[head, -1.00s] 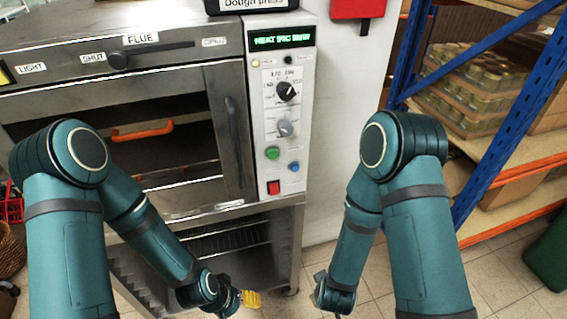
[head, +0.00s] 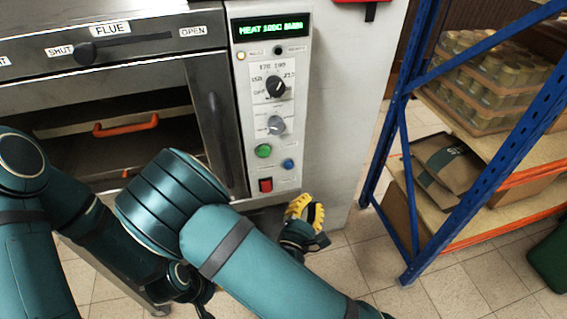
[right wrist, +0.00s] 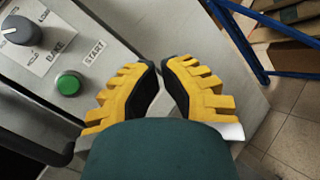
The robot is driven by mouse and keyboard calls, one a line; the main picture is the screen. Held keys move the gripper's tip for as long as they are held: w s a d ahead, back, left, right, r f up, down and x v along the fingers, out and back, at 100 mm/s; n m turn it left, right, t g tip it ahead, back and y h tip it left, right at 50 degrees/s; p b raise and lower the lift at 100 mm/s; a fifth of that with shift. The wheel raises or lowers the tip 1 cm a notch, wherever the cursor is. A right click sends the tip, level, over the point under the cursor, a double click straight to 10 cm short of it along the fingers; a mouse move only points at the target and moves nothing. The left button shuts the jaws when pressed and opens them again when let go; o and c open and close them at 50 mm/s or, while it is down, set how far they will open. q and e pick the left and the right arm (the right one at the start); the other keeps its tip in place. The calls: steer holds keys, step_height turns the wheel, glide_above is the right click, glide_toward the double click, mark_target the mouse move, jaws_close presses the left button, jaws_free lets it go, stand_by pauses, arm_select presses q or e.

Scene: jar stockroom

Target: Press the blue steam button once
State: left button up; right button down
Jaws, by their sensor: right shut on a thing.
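The blue steam button (head: 289,164) sits low on the oven's grey control panel (head: 304,60), right of and a little below the green button (head: 263,151). My right gripper (head: 304,207), with yellow fingers, is just below the panel in the head view, apart from the button in the picture. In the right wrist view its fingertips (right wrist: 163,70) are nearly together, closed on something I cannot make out. The green button (right wrist: 68,84) shows there, but the blue one does not. My left gripper is mostly hidden behind my right arm at the bottom of the head view.
A red switch (head: 266,185) is below the green button, and dials (head: 275,87) are above it. The oven (head: 110,90) with an orange handle fills the left. A blue-framed shelf rack (head: 405,190) stands right. Tiled floor is free between them.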

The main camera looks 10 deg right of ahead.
mark_target(289, 165)
steer(key=shift+w, duration=0.1)
stand_by(0.3)
steer(key=w, duration=0.8)
steer(key=shift+w+a, duration=0.2)
steer(key=shift+w, duration=0.1)
steer(key=shift+w, duration=0.1)
stand_by(1.2)
steer(key=shift+w, duration=0.35)
steer(key=shift+w+p, duration=0.3)
steer(key=shift+w, duration=0.15)
stand_by(0.7)
steer(key=shift+s, duration=0.9)
steer(key=shift+s, duration=0.1)
